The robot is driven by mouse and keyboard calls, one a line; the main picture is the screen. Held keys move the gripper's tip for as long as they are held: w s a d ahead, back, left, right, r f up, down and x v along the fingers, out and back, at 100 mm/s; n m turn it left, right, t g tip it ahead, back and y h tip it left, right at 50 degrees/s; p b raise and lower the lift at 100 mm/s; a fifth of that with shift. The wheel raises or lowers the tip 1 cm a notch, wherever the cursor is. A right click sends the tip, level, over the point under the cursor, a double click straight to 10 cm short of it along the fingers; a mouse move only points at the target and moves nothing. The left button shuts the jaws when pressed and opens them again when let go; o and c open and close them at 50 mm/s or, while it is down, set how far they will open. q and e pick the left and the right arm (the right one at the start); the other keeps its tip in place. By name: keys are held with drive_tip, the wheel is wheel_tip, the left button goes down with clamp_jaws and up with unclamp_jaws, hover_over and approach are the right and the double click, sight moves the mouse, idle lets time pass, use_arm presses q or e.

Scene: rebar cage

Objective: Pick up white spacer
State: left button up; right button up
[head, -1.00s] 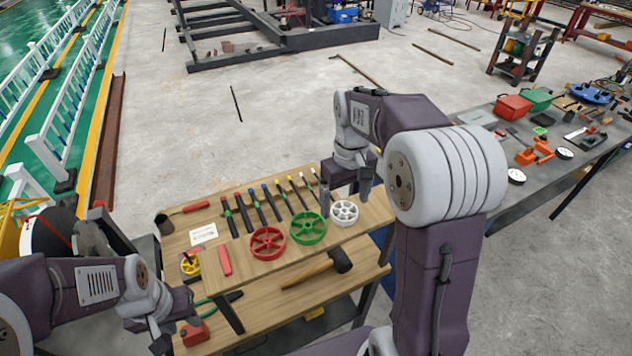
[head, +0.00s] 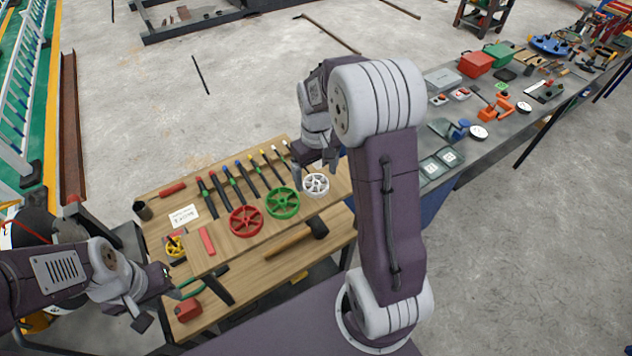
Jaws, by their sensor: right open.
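The white spacer (head: 316,184), a spoked wheel, lies at the right end of the wooden bench's upper shelf. My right gripper (head: 314,168) is open and empty. Its two fingers point down just behind the spacer in the picture, seemingly above it; I cannot tell whether they touch it. A green spoked wheel (head: 283,202) and a red one (head: 246,221) lie to the left of the white spacer. My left gripper (head: 156,303) is low at the bench's left front, its fingers apart with nothing seen between them.
Several bars with coloured ends (head: 232,183) lie behind the wheels. A hammer (head: 297,238) lies on the lower shelf, with a red block (head: 188,311) near my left gripper. A grey table (head: 470,150) with tools and boxes stands at the right.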

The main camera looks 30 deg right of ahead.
wheel_tip(320, 180, down, 2)
drive_tip(key=shift+s+a+f, duration=0.1)
drive_tip(key=shift+s, duration=0.05)
drive_tip(key=shift+w+f, duration=0.2)
drive_tip(key=shift+f, duration=0.05)
drive_tip(key=shift+d, duration=0.2)
drive_tip(key=c, duration=0.7)
use_arm(q)
drive_tip(key=shift+r, duration=0.45)
use_arm(e)
drive_tip(key=shift+a+r, duration=0.1)
drive_tip(key=shift+a, duration=0.05)
drive_tip(key=c, duration=1)
drive_tip(key=shift+o, duration=0.2)
